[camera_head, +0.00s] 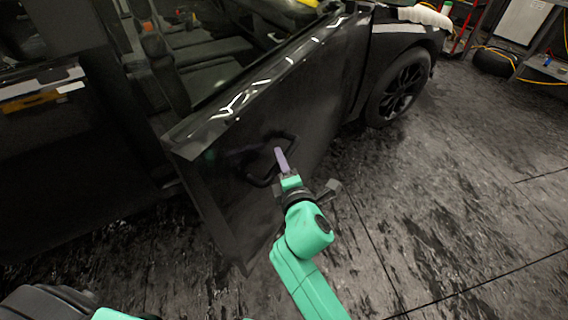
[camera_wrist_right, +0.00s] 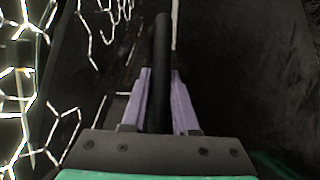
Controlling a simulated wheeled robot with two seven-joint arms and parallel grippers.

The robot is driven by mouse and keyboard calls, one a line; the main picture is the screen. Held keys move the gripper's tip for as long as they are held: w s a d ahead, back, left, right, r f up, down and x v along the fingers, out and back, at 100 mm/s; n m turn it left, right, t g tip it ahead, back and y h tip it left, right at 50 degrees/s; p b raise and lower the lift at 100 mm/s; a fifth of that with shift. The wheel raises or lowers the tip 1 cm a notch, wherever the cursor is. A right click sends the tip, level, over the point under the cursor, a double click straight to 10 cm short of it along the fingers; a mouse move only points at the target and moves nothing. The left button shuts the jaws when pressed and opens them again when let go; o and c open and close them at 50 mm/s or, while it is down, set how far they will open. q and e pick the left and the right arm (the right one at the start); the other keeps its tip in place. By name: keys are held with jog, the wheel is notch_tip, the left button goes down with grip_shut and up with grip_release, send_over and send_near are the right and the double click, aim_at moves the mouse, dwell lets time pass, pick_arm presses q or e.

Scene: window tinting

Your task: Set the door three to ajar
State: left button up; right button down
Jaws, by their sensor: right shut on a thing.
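A black car door (camera_head: 318,92) stands swung out from the dark car body in the head view, with open space between its near edge and the car. A black bar handle (camera_head: 262,182) sits on its outer face. My right gripper (camera_head: 280,153) is at this handle, its purple fingers shut on it. In the right wrist view the black handle bar (camera_wrist_right: 161,62) runs between the two fingers of my right gripper (camera_wrist_right: 160,85). No label tells which door has which number. My left gripper is not in view.
The car's front wheel (camera_head: 402,90) is beyond the door. The dark streaked floor (camera_head: 450,200) is clear to the right. Cables, a shelf and a white cabinet (camera_head: 522,22) stand at the far right. Seats show through the door opening.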

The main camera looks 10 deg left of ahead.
jog(key=shift+d, duration=0.15)
jog(key=c, duration=0.7)
grip_release()
jog(key=shift+w, duration=0.1)
jog(key=shift+s, duration=0.3)
jog(key=v, duration=1.4)
